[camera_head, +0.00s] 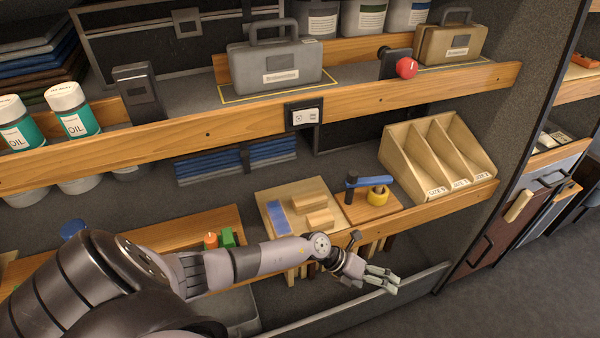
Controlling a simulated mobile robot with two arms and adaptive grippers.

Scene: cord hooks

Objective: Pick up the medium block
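Several small blocks lie on a light wooden board (269,197) on the middle shelf: a blue block (278,218), a wooden block (309,200) and another wooden block (320,219). The wooden blocks look close in size, and I cannot tell which is the medium one. A wooden sorter (408,152) with three slanted compartments and small front labels stands to their right. My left gripper (396,286) is in front of and below the shelf edge, right of the blocks. Its fingers are apart with nothing between them. My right gripper is not in view.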

